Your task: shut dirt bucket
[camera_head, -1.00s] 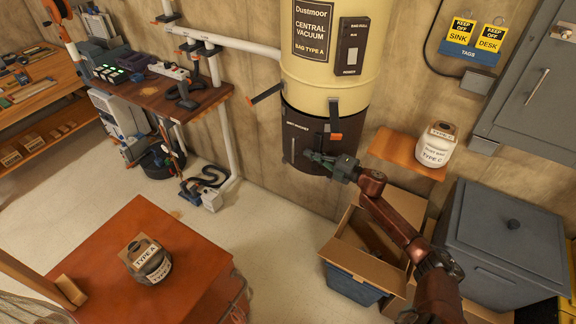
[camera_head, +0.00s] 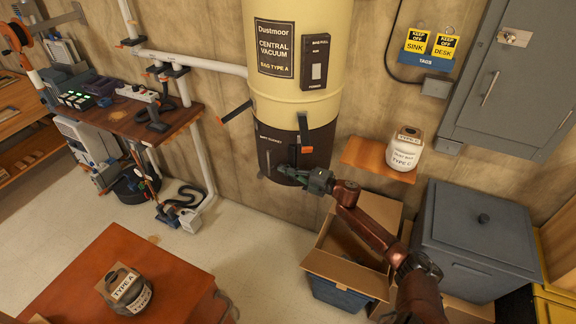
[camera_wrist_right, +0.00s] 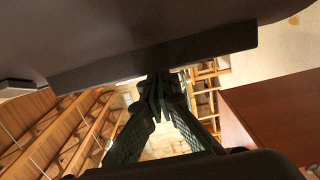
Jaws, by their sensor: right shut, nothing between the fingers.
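The dirt bucket (camera_head: 270,145) is the dark lower part of the cream central vacuum (camera_head: 265,95) on the wall. It hangs upright under the cream body; I cannot tell whether its rim sits fully tight. A black latch lever with an orange tip (camera_head: 237,112) sticks out at the left. A second lever (camera_head: 304,132) hangs over the bucket's front right. My right gripper (camera_head: 284,170) is shut and empty at the bucket's lower front; contact is unclear. In the right wrist view its fingers (camera_wrist_right: 155,95) meet beneath a dark overhanging surface. My left gripper is out of view.
A wooden shelf (camera_head: 352,153) with a Type C bag jar (camera_head: 405,148) is right of the bucket. Below stand an open cardboard box (camera_head: 322,264) and a grey lidded bin (camera_head: 470,238). A red-brown table (camera_head: 75,275) holds a Type A jar (camera_head: 125,289). Floor between is clear.

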